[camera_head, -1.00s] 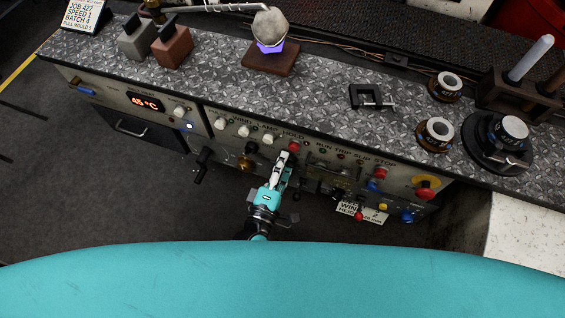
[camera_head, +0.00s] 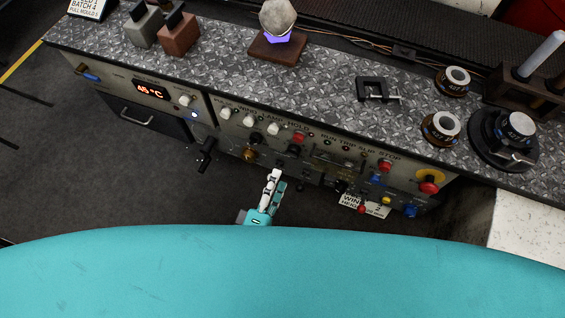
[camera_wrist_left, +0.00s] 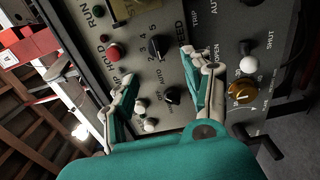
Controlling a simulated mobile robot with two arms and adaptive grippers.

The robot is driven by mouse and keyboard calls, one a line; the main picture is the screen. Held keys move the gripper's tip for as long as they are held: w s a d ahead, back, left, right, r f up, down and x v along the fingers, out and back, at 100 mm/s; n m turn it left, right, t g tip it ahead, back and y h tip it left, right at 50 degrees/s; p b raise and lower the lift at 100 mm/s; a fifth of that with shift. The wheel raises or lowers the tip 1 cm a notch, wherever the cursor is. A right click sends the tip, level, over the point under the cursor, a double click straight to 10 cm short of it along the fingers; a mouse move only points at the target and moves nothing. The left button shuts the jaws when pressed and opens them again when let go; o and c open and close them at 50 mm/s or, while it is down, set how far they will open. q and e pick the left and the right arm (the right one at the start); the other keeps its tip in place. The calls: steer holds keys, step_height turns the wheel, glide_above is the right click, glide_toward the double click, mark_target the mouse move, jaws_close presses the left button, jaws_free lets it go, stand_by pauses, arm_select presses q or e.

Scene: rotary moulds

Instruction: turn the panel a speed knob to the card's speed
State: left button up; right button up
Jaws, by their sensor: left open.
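The front panel (camera_head: 320,165) carries knobs, lamps and buttons below the metal bench top. In the left wrist view a black knob (camera_wrist_left: 157,47) has numbers around it, 2, 4 and 5 among them; its label is only partly readable. A second black knob (camera_wrist_left: 172,95) sits beside it, near the word MAN. My left gripper (camera_head: 275,178) is open and empty in front of the panel, apart from it. In the wrist view its fingers (camera_wrist_left: 162,68) stand either side of the numbered knob without visible contact. The card (camera_head: 88,8) is cut off at the top; its speed line is outside the frame.
Red buttons (camera_head: 428,187) and a black crank handle (camera_head: 205,152) stick out of the panel. A brass knob (camera_wrist_left: 241,93) and white knobs are close by. A clamp (camera_head: 373,88) and round moulds (camera_head: 440,127) stand on the bench. Bare floor lies before the panel.

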arm_select(q)
steer(key=v, duration=0.4)
stand_by(0.5)
steer(key=s+a+f+m+g+y, duration=0.1)
steer(key=a+f+m+g, duration=0.15)
steer(key=f, duration=0.55)
steer(key=s+a+f+m+g, duration=0.2)
steer(key=f+m+g, duration=0.15)
steer(key=f, duration=0.55)
steer(key=s+a+f+m+g+y, duration=0.1)
steer(key=a+f+m+g, duration=0.2)
steer(key=f, duration=0.5)
steer(key=s+a+f+m+g+y, duration=0.1)
steer(key=s+a+f+m+g, duration=0.2)
steer(key=s+f, duration=0.4)
steer(key=s+a+f+m+g+y, duration=0.2)
steer(key=s+a+f+m+g, duration=0.2)
steer(key=s+a+f, duration=0.3)
steer(key=s+a+m, duration=0.1)
steer(key=s, duration=0.3)
steer(key=shift+s+f+y+p, duration=0.25)
steer(key=shift+s+y+p, duration=0.05)
steer(key=shift+s+p, duration=0.1)
steer(key=shift+w+a, duration=0.1)
steer(key=shift+a, duration=0.05)
